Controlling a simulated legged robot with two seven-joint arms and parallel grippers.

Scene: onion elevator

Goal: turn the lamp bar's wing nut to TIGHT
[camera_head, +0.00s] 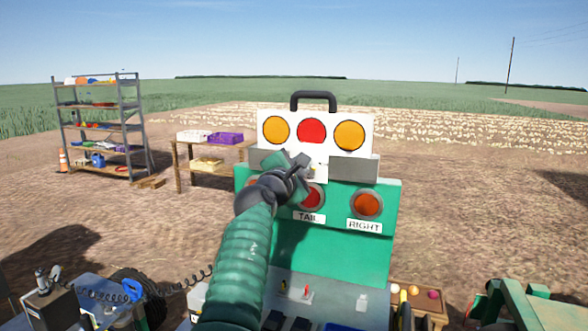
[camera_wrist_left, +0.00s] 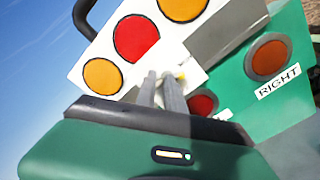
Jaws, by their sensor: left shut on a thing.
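The white lamp bar (camera_head: 292,148) has two amber lamps, a red one between them and a black handle on top. It stands upright on the green panel (camera_head: 335,250) and fills the upper part of the left wrist view (camera_wrist_left: 165,42). My left gripper (camera_head: 303,172) is at the lower middle of the bar. In the left wrist view its fingers (camera_wrist_left: 160,88) are shut on a small yellowish piece, which I take as the wing nut (camera_wrist_left: 181,76). The fingers hide most of it, so its angle and any TIGHT mark cannot be read. My right gripper is out of view.
Red and orange lamps labelled TAIL (camera_head: 309,217) and RIGHT (camera_head: 364,226) sit below the bar. Small switches (camera_head: 306,293) are on the ledge below. A table with crates (camera_head: 226,138) and a shelf rack (camera_head: 140,125) stand further back left. Open ground lies around.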

